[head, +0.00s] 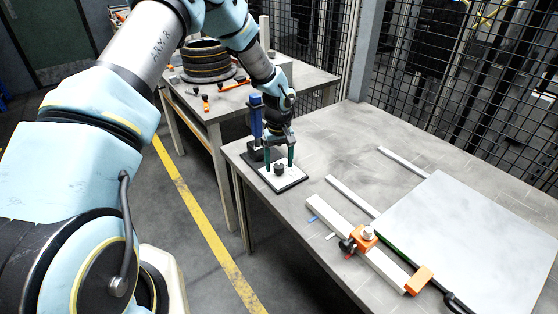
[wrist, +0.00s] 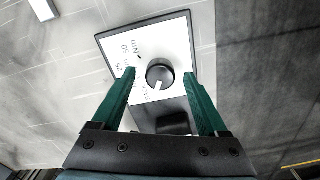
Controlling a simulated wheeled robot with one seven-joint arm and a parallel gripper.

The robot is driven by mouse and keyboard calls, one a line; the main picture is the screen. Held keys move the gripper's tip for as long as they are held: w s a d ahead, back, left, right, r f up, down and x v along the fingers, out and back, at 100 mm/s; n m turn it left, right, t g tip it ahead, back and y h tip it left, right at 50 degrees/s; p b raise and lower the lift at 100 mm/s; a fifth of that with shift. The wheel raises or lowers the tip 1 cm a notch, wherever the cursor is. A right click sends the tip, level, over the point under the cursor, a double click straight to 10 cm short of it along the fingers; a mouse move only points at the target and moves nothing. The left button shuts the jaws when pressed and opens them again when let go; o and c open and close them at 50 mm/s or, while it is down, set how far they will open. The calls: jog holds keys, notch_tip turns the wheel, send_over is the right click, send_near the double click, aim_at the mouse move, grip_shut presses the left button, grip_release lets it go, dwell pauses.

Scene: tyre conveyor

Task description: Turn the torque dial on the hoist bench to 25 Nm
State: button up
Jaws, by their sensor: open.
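The torque dial (head: 279,169) is a dark round knob on a white plate (head: 290,180) with a black border, near the left corner of the hoist bench (head: 345,150). In the wrist view the dial (wrist: 160,74) has a pale pointer mark on its lower left side. The plate (wrist: 178,40) carries printing, including "25", "50" and "Nm", partly hidden by a finger. My gripper (wrist: 160,72) is open, with one green finger on each side of the dial and a visible gap to it. In the head view my gripper (head: 279,160) points down over the plate.
A blue upright tool (head: 256,120) on a dark base stands just behind the plate. A large pale panel (head: 470,235), rails and an orange clamp (head: 364,237) lie on the right of the bench. Stacked tyres (head: 205,62) sit on another table behind.

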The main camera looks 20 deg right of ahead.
jog(key=shift+f, duration=0.1)
grip_shut()
dwell(0.6)
